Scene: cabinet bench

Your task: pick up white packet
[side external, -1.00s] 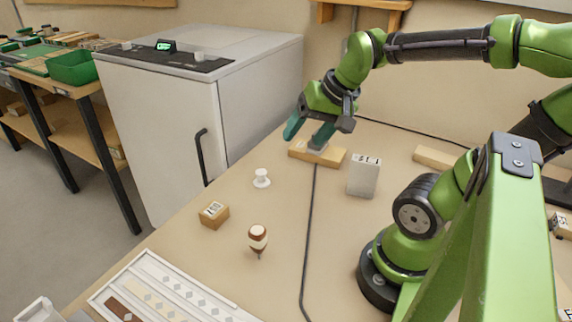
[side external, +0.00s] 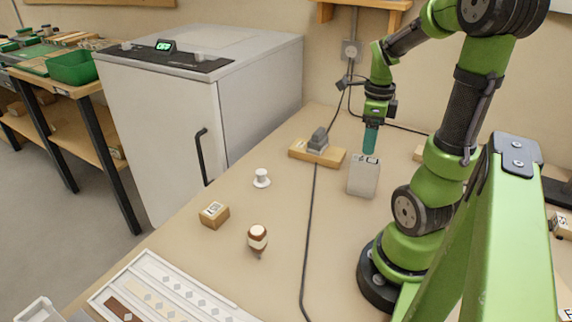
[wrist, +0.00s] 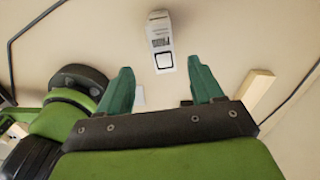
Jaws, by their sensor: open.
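The white packet (side external: 363,178) stands upright on the bench in the side external view, with dark print on its top edge. In the wrist view the packet (wrist: 160,38) shows beyond the fingertips, roughly centred between them, with a dark label and a black-edged square. My gripper (side external: 370,140) points down just above and behind the packet in the side external view. In the wrist view my gripper (wrist: 162,85) has its two green fingers apart with nothing between them.
A wooden block with a grey piece (side external: 318,147) sits left of the packet. A white spool-like item (side external: 261,178), a small carton (side external: 214,214) and a brown bottle (side external: 257,238) stand on the bench. A black cable (side external: 311,230) runs along it. A white cabinet (side external: 160,130) stands left.

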